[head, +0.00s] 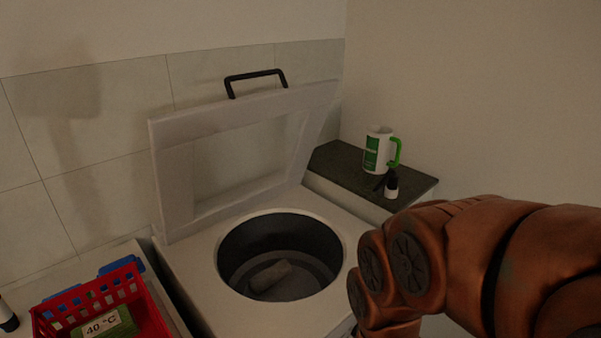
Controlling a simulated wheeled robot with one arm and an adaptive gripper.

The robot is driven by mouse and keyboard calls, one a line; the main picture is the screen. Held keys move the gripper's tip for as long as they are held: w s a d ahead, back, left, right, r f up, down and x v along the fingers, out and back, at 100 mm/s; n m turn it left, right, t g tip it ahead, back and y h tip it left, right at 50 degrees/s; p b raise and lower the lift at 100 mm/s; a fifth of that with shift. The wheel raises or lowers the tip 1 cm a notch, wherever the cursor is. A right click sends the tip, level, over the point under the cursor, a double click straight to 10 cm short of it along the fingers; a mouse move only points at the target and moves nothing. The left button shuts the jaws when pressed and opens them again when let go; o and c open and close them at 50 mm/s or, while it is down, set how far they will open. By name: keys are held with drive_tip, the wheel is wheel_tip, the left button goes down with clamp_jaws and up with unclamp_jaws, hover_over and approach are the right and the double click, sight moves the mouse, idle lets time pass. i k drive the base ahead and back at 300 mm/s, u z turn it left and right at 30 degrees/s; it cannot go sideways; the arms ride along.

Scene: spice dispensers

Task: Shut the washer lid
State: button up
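The washer (195,275) is a white top-loader in the middle of the head view. Its lid (178,182) stands raised at the back, leaning near the tiled wall, with a black handle (256,76) on its top edge. The round drum opening (280,222) is uncovered, and a pale grey object (271,275) lies inside it. My copper-coloured arm reaches in from the lower right, in front of the washer's right side. My gripper is not visible, so its fingers cannot be judged.
A dark shelf (345,165) right of the washer holds a green-and-white mug (377,152) and a small dark bottle with a white base (391,184). A red basket (130,284) with a "40 °C" label stands at lower left, blue pieces (122,264) behind it.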

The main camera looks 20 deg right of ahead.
sight(173, 134)
drive_tip(key=z, duration=1.4)
drive_tip(key=i, duration=0.45)
drive_tip(key=u, duration=2.3)
